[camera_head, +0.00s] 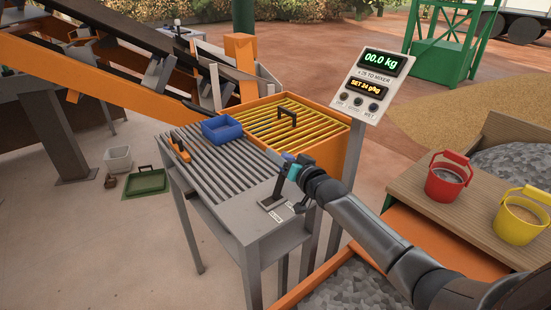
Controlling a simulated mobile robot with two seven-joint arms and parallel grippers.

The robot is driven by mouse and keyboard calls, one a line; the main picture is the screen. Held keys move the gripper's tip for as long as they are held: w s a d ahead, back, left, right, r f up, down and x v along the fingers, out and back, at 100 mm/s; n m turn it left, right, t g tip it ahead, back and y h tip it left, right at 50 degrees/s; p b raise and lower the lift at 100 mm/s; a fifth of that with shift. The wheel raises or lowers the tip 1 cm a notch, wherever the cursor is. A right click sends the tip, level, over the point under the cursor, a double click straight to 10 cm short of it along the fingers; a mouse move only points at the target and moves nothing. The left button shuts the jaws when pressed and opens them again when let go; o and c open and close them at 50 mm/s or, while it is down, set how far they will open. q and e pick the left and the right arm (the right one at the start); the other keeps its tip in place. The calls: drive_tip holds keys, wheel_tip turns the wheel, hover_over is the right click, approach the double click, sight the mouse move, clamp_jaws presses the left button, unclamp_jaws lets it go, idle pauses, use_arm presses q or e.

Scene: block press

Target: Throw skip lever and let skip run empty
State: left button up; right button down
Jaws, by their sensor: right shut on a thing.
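The skip lever (278,189) is a dark upright handle on a grey plate with small labels, at the near right corner of the grey slatted table. My right gripper (287,171) is at the lever's upper end and is shut on it. The fingers partly hide the lever's top. The display panel (375,77) behind reads 00.0 kg in green, with an orange line below it. My left gripper is out of view. I cannot tell which part here is the skip.
A blue tray (221,129) lies on the slats beside an orange bin with a yellow grate (310,125). A red bucket (446,180) and a yellow bucket (520,218) stand on a wooden board at right. A green tray (147,180) lies on the floor at left.

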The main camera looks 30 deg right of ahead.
drive_tip(key=shift+d+f, duration=0.25)
drive_tip(key=shift+f, duration=0.05)
drive_tip(key=shift+c, duration=1.6)
unclamp_jaws()
drive_tip(key=shift+r, duration=0.1)
drive_tip(key=s+r+p, duration=0.1)
drive_tip(key=s+p, duration=0.1)
drive_tip(key=s, duration=1.3)
drive_tip(key=shift+a+r, duration=0.15)
drive_tip(key=shift+r, duration=0.25)
drive_tip(key=shift+s+f, duration=0.1)
